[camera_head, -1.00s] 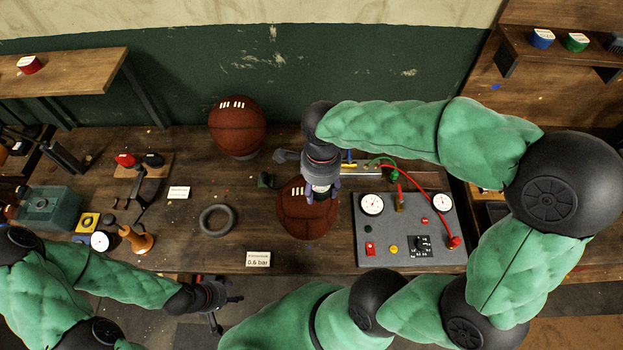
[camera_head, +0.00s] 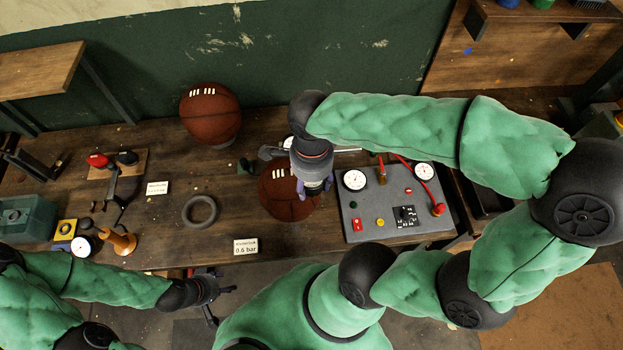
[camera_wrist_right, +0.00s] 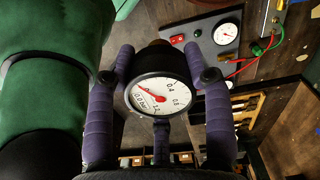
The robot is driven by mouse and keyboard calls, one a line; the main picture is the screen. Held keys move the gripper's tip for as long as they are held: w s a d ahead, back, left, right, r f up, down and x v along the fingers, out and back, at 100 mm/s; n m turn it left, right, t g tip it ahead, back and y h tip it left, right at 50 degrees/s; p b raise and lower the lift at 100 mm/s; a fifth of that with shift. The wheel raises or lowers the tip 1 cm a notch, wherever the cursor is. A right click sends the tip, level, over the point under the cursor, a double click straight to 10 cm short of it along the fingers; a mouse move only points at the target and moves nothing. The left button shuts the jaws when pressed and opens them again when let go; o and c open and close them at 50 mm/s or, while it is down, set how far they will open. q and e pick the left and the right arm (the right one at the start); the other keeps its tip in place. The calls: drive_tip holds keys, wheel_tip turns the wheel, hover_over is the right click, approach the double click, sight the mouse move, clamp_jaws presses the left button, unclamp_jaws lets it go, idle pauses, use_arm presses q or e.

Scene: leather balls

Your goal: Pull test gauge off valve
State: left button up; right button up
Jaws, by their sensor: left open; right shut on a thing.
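The near brown leather ball (camera_head: 289,192) with white laces lies on the workbench, partly covered by my right gripper. My right gripper (camera_head: 314,187) is over the ball's right side, fingers pointing down. In the right wrist view its purple fingers (camera_wrist_right: 162,92) are shut on the test gauge (camera_wrist_right: 158,96), a round white dial in a black case. The needle lies near the 0.0 bar mark. The valve is hidden, so I cannot tell whether the gauge still touches it. My left gripper (camera_head: 212,294) is open and empty, in front of the bench's front edge.
A grey panel (camera_head: 375,222) with dials and a red hose stands right of the ball. Another ball (camera_head: 210,112) sits behind left. A black ring (camera_head: 201,211), a "0.6 bar" card (camera_head: 245,247) and an orange-brown stand (camera_head: 120,242) lie left. Bench between ring and ball is clear.

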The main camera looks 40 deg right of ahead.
wheel_tip(320, 180, down, 6)
drive_tip(key=b, duration=0.5)
drive_tip(key=shift+f, duration=0.25)
idle(1.1)
drive_tip(key=shift+w, duration=0.1)
